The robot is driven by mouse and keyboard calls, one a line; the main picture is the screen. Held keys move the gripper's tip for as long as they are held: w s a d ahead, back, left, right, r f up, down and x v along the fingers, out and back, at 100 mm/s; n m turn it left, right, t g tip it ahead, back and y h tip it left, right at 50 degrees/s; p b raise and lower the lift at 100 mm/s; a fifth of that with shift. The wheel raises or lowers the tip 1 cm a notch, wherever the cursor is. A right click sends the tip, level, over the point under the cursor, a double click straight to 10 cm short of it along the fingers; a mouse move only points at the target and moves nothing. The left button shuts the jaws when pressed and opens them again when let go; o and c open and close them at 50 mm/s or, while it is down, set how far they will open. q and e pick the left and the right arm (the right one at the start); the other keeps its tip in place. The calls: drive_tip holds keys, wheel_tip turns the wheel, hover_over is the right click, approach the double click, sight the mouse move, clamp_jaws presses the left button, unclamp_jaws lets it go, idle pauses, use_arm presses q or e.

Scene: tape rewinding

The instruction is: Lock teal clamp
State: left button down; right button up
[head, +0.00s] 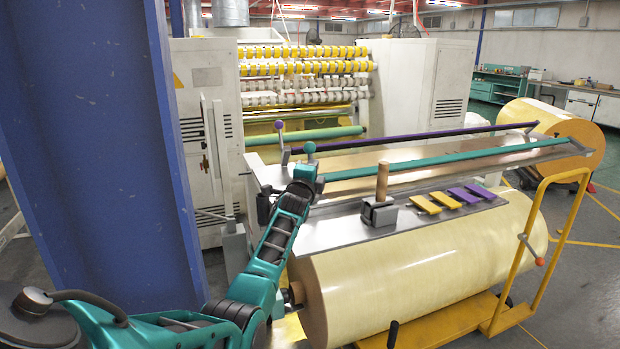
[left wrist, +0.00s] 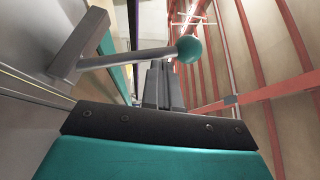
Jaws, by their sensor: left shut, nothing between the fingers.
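The teal clamp is a long teal bar (head: 450,159) lying across the metal table. Its lever has a round teal knob (head: 309,147) at the left end, close above my left gripper (head: 306,170). In the left wrist view the knob (left wrist: 189,49) sits on a grey rod (left wrist: 122,60) joined to a grey block, and part of the teal bar (left wrist: 112,62) shows behind. The lower lever is hidden in the head view. My right gripper is out of view.
A purple clamp bar (head: 410,139) with a purple knob (head: 279,125) lies behind. A grey block with a wooden handle (head: 382,180), yellow pieces (head: 436,202) and purple pieces (head: 472,193) lie on the front shelf. A large yellow roll (head: 420,265) is below; a blue column (head: 105,140) stands left.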

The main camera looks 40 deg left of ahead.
use_arm(q)
drive_tip(key=w+a, duration=0.1)
drive_tip(key=a+g, duration=0.1)
drive_tip(key=a, duration=0.1)
drive_tip(key=shift+w+n+h, duration=0.3)
drive_tip(key=shift+w+n, duration=0.1)
drive_tip(key=shift+a+r, duration=0.1)
drive_tip(key=shift+a, duration=0.05)
idle(0.5)
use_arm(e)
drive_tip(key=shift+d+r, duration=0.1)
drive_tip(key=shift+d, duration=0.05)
